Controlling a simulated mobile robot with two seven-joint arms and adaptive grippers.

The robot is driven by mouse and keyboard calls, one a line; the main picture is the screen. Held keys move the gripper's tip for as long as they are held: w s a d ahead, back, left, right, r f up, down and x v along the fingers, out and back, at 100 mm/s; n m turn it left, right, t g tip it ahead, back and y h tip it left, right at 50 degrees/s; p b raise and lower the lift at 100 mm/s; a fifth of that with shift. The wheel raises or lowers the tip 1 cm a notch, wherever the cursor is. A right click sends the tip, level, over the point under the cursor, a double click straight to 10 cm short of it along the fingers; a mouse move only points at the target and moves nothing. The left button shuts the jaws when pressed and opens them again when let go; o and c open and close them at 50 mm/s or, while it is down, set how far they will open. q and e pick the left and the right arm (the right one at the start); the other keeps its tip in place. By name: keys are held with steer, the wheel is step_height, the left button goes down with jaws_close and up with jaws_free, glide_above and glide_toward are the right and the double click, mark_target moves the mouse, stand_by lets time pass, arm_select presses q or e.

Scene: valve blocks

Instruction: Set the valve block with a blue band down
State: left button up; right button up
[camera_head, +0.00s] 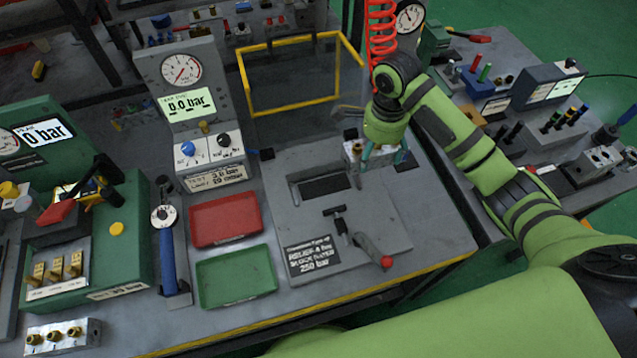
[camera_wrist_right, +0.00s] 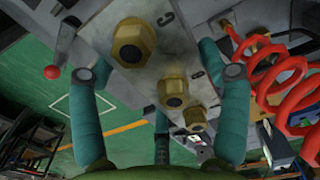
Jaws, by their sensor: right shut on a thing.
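My right gripper (camera_head: 382,156) is shut on a grey metal valve block (camera_head: 353,150) above the back right of the grey fixture plate (camera_head: 430,225). In the right wrist view, the gripper's teal fingers (camera_wrist_right: 160,75) stand on either side of the valve block (camera_wrist_right: 190,50), which has several brass hex fittings on its face. I cannot see a blue band on it, and the fingers hide part of it. I cannot tell whether it touches anything below. My left gripper is not in view.
A red tray (camera_head: 226,218) and a green tray (camera_head: 237,275), both empty, lie left of the plate. A red-knobbed lever (camera_head: 375,252) stands on the plate. Another valve block (camera_head: 62,335) sits front left. A red coiled hose (camera_head: 381,40) hangs behind my gripper, near a yellow frame (camera_head: 295,108).

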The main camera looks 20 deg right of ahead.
mark_target(347, 165)
steer(key=a+f, duration=0.1)
steer(key=a, duration=0.1)
steer(key=a+f+p, duration=0.1)
steer(key=a, duration=0.1)
steer(key=w+a+f, duration=0.1)
steer(key=a, duration=0.1)
steer(key=shift+a+f+p, duration=0.25)
steer(key=shift+a+p, duration=0.05)
steer(key=a+f, duration=0.1)
steer(key=a, duration=0.1)
steer(key=a+f, duration=0.1)
steer(key=a, duration=0.1)
steer(key=shift+w+f+p, duration=0.3)
steer(key=shift+f, duration=0.05)
step_height(347, 165, down, 4)
steer(key=shift+f+p, duration=0.1)
steer(key=shift+p, duration=0.25)
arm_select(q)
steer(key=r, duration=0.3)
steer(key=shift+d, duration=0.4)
arm_select(e)
steer(key=shift+a, duration=0.1)
steer(key=shift+s+f, duration=0.15)
steer(key=shift+f, duration=0.2)
steer(key=o, duration=1.7)
steer(key=shift+s+f, duration=0.1)
steer(key=shift+s, duration=0.05)
steer(key=shift+w, duration=0.2)
